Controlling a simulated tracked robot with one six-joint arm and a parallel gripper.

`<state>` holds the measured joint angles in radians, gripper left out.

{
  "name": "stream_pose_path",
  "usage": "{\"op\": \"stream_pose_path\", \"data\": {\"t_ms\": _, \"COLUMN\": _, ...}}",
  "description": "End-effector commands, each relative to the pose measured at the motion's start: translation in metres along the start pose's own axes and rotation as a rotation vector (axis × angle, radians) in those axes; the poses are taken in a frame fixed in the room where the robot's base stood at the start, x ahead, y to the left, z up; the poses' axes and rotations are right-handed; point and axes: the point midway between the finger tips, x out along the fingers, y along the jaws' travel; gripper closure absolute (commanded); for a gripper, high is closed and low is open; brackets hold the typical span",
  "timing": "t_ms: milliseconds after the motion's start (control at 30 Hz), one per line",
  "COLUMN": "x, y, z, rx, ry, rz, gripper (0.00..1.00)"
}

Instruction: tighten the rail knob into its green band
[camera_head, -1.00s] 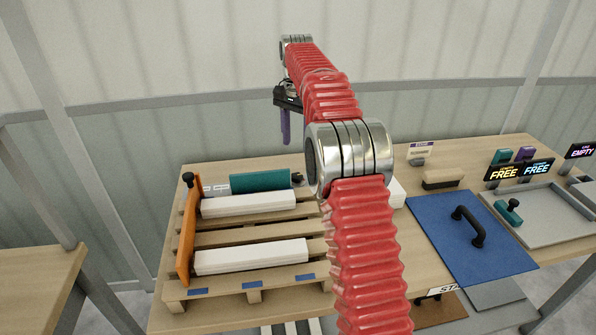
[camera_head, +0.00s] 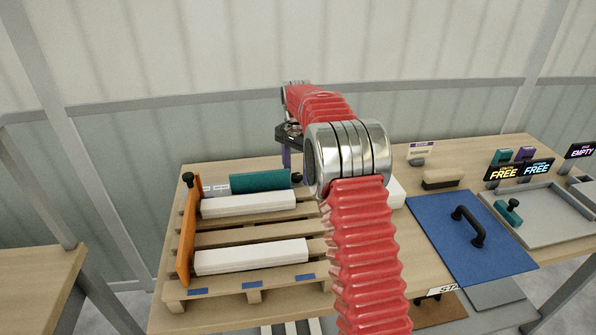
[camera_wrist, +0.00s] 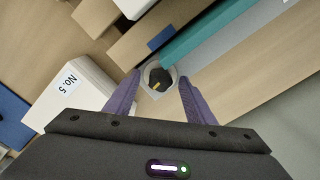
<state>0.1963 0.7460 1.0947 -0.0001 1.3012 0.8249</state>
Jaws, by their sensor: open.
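The rail knob is a dark round knob (camera_wrist: 158,76) with a yellow mark, on a pale round base at the end of a grey rail beside a teal bar (camera_wrist: 205,33). It also shows as a black knob (camera_head: 297,178) at the right end of the teal bar (camera_head: 260,180) in the head view. My gripper (camera_wrist: 160,80) is open, its purple fingers on either side of the knob in the wrist view; I cannot tell how far above it they are. In the head view my gripper (camera_head: 286,160) is partly hidden by my arm. I cannot make out a green band.
A wooden pallet (camera_head: 235,240) carries white bars (camera_head: 250,256) and an orange board (camera_head: 186,235) with another black knob (camera_head: 188,178). A white block labelled No. 5 (camera_wrist: 85,95) lies left of my gripper. A blue plate with a black handle (camera_head: 450,250) lies to the right.

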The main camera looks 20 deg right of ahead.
Motion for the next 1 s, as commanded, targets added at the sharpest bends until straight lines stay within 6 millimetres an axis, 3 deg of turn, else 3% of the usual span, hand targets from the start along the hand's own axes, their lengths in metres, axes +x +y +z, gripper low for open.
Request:
{"op": "stream_pose_path", "data": {"t_ms": 167, "x": -0.0002, "y": -0.0001, "z": 0.0000, "rx": 0.000, "ry": 0.000, "rz": 0.000, "gripper": 0.51}}
{"op": "stream_pose_path", "data": {"t_ms": 733, "x": -0.0005, "y": 0.0001, "z": -0.0001, "rx": 0.000, "ry": 0.000, "rz": 0.000, "gripper": 0.91}}
{"op": "stream_pose_path", "data": {"t_ms": 1000, "x": -0.0006, "y": 0.0002, "z": -0.0001, "rx": 0.042, "ry": 0.000, "rz": 0.001, "gripper": 0.92}}
